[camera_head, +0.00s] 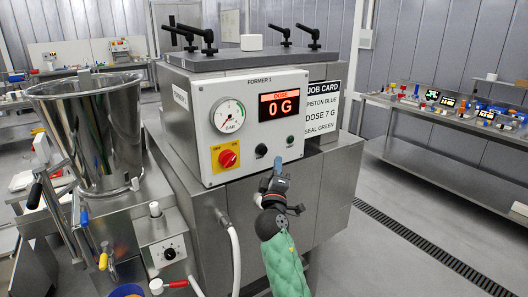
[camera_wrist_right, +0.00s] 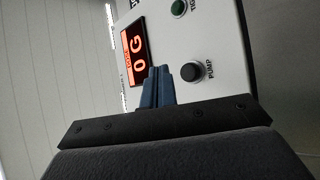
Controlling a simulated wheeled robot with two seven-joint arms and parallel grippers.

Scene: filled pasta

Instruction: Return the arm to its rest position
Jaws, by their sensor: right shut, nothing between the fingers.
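My right gripper (camera_head: 278,165) is in front of the machine's white control panel (camera_head: 240,148), below its lower edge area in the head view, with my green-sleeved arm behind it. Its blue fingers (camera_wrist_right: 158,86) are together with nothing between them. In the right wrist view they point at the panel, near the black PUMP button (camera_wrist_right: 191,71) and the red display (camera_wrist_right: 134,53) reading 0 G. I cannot tell the exact gap, but no contact shows. My left gripper is not in view.
A job card (camera_head: 322,108) is on the right. A side bench (camera_head: 450,120) carries small coloured items. Open floor (camera_head: 400,235) with a drain lies at the right.

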